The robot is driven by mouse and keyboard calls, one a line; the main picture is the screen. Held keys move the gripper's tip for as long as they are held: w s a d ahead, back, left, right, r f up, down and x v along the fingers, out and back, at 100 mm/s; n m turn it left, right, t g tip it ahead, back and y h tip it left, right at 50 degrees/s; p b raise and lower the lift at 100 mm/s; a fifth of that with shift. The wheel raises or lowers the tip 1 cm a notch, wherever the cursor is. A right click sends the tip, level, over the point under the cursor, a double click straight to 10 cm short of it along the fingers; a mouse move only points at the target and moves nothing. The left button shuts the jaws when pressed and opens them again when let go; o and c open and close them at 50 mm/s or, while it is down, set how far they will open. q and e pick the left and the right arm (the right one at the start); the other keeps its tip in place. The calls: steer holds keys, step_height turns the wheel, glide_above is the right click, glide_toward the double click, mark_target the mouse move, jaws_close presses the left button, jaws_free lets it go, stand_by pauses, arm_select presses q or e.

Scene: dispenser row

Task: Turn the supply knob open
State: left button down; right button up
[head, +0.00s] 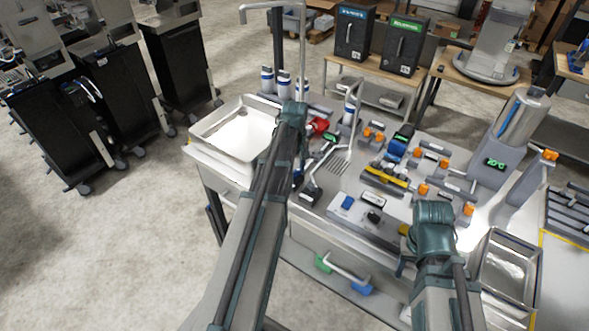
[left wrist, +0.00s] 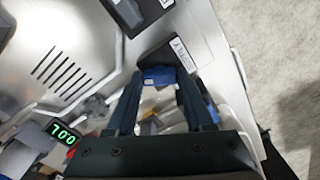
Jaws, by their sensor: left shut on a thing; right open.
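My left gripper (head: 298,172) reaches over the left part of the metal counter, and my own arm hides much of what lies under it. In the left wrist view, its fingers (left wrist: 158,92) are shut on a blue knob (left wrist: 158,76). The knob sits beside a dark block with a white label (left wrist: 181,53); the label's print is too small to read surely. I cannot make out this knob in the head view. My right gripper (head: 406,262) is open and empty above the counter's front right; its fingers are partly hidden.
A metal basin (head: 236,135) is at the counter's left and a steel tray (head: 507,265) at its right. A panel with blue and black knobs (head: 366,213) lies at front.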

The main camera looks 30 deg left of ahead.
mark_target(295, 171)
arm_select(q)
steer(key=n, duration=0.5)
steer(key=shift+n, duration=0.6)
steer(key=shift+c, duration=1.4)
jaws_free()
step_height(295, 171, up, 14)
steer(key=p, duration=1.3)
steer(key=shift+p, duration=0.4)
steer(key=shift+f, duration=0.15)
